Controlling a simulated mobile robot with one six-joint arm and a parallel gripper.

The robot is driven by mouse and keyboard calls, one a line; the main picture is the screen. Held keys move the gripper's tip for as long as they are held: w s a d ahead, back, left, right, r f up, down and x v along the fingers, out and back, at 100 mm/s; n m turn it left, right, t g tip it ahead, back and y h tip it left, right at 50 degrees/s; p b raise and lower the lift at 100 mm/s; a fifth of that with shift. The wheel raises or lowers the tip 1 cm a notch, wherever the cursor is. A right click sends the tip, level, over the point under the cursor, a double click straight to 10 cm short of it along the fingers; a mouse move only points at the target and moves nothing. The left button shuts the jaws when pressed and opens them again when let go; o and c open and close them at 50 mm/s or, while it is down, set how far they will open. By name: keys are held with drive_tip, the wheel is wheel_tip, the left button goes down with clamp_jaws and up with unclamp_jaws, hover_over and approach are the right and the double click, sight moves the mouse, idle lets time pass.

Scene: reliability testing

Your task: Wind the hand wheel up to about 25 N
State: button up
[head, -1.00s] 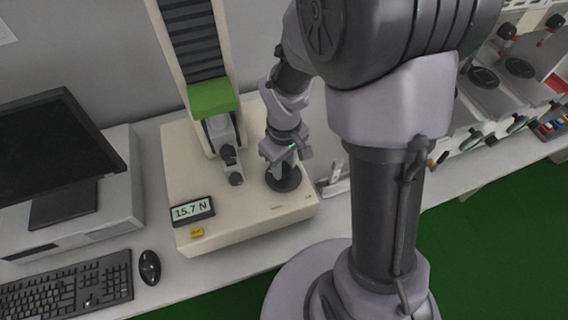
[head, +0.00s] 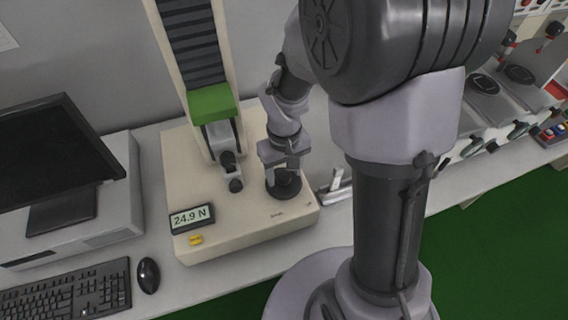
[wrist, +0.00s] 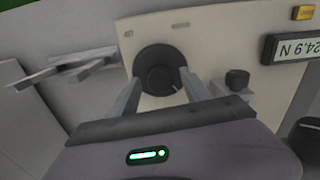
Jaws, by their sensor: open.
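The hand wheel (head: 284,188) is a dark round knob on the right of the cream tester base (head: 240,232). It also shows in the wrist view (wrist: 160,70). My gripper (head: 283,170) is just above the wheel in the head view. In the wrist view my gripper (wrist: 160,92) has its two fingers apart, one on each side of the wheel's lower part; I cannot tell whether they touch it. The display (head: 192,217) reads 24.9 N; it also shows upside down in the wrist view (wrist: 292,46).
A yellow button (head: 196,240) sits below the display. The tester column with a green crosshead (head: 211,103) and dark grips (head: 232,170) stands left of my arm. A monitor (head: 45,155), keyboard (head: 70,292) and mouse (head: 148,275) are at left. A small metal fixture (head: 337,186) lies right of the base.

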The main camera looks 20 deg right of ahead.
sight(284, 175)
wheel_tip(284, 175, up, 17)
drive_tip(key=p, duration=0.6)
drive_tip(key=shift+p, duration=0.35)
drive_tip(key=shift+r, duration=0.1)
drive_tip(key=s+a+r+m+t+y+b, duration=0.1)
drive_tip(key=s+a+m+t+b, duration=0.1)
drive_tip(key=s, duration=0.4)
drive_tip(key=s+a+r+m+t+y+b, duration=0.1)
drive_tip(key=s+a+r+m+t+b, duration=0.1)
drive_tip(key=s+b, duration=0.3)
drive_tip(key=shift+s+m+t, duration=0.65)
drive_tip(key=shift+m+t, duration=0.05)
drive_tip(key=shift+t, duration=0.2)
drive_tip(key=shift+a, duration=0.1)
